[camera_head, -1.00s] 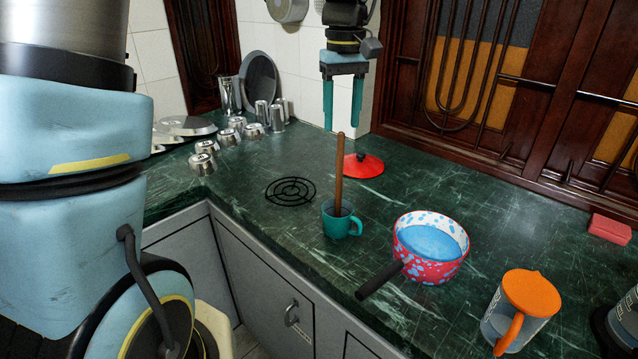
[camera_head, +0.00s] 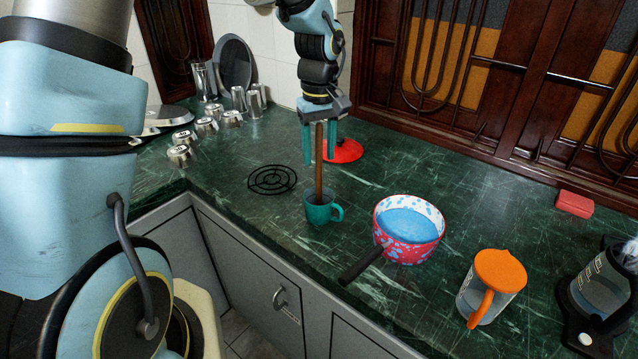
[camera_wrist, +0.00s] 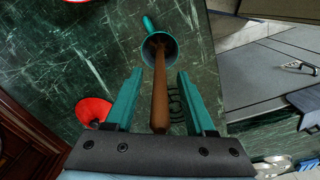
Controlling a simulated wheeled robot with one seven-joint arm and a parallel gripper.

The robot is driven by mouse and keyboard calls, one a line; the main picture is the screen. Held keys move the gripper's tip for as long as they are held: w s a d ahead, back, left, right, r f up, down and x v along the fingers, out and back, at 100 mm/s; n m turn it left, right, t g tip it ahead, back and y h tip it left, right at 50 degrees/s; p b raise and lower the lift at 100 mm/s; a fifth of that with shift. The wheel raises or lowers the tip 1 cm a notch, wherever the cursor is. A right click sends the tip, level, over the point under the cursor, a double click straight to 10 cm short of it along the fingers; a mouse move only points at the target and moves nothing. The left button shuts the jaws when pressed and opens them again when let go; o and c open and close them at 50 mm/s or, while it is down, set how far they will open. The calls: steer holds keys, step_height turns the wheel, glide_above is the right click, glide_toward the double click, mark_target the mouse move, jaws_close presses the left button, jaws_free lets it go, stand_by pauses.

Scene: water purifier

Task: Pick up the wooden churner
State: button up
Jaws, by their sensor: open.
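The wooden churner (camera_head: 319,165) is a brown stick standing nearly upright in a teal mug (camera_head: 320,212) on the green counter. It also shows in the wrist view (camera_wrist: 160,90), with its lower end inside the mug (camera_wrist: 150,26). My gripper (camera_head: 319,160) has teal fingers and is open above the mug. In the wrist view the gripper (camera_wrist: 155,82) has one finger on each side of the churner's upper part, with visible gaps between fingers and stick.
A red-and-white pan of blue liquid (camera_head: 408,228) stands right of the mug. A red lid (camera_head: 345,151) lies behind, and a black wire trivet (camera_head: 272,180) lies left. An orange-lidded jug (camera_head: 490,285) is at the right. Steel cups (camera_head: 207,127) crowd the back left.

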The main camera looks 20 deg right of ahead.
steer(key=shift+f, duration=0.15)
jaws_close()
stand_by(0.4)
